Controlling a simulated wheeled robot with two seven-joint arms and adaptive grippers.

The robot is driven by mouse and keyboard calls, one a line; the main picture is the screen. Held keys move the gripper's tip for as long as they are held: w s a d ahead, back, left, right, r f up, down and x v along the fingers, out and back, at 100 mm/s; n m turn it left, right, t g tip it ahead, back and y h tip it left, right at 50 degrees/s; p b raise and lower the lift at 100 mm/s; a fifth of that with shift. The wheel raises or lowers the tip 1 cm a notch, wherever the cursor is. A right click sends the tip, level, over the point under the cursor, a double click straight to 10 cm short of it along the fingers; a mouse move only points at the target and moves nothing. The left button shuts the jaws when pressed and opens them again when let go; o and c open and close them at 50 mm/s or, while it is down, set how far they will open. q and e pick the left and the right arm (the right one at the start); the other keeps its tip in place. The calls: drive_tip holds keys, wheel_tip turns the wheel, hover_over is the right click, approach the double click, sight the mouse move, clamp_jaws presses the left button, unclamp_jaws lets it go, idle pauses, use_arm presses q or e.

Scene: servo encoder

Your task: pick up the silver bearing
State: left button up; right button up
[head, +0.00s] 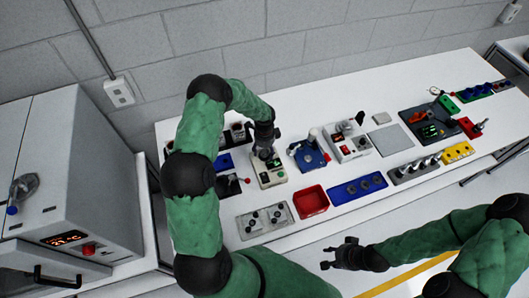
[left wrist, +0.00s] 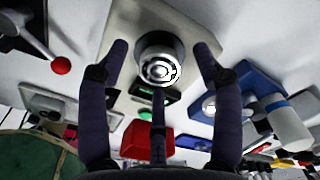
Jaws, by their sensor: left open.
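The silver bearing (left wrist: 158,62) is a round metal ring at the upper middle of the left wrist view. It sits on a beige device (left wrist: 122,45) with a green display and buttons. My left gripper (left wrist: 160,60) is open, with fingers on either side of the bearing and visible gaps between. In the head view my left gripper (head: 265,142) hangs over the beige device (head: 270,180) and hides most of the bearing. My right gripper (head: 330,256) looks open and empty in front of the table's front edge.
A red bin (head: 312,200) and a blue tray (head: 358,189) lie near the table's front edge. A blue fixture (head: 308,157) stands right of the beige device. A ball-tipped lever (head: 232,184) stands to its left. A grey mat (head: 391,138) leaves some free room.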

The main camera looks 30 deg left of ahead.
use_arm(q)
drive_tip(key=shift+c, duration=0.3)
drive_tip(key=c, duration=1.2)
drive_tip(key=shift+r, duration=0.15)
drive_tip(key=shift+r, duration=0.45)
wheel_tip(320, 180, up, 2)
drive_tip(key=shift+r+b, duration=0.15)
drive_tip(key=shift+b, duration=0.3)
drive_tip(key=s+d+r+b, duration=0.1)
drive_tip(key=s+d+r, duration=0.5)
drive_tip(key=s+r, duration=0.3)
drive_tip(key=s, duration=0.3)
drive_tip(key=shift+s+r+b, duration=0.3)
drive_tip(key=shift+s+r, duration=0.05)
drive_tip(key=shift+s, duration=0.05)
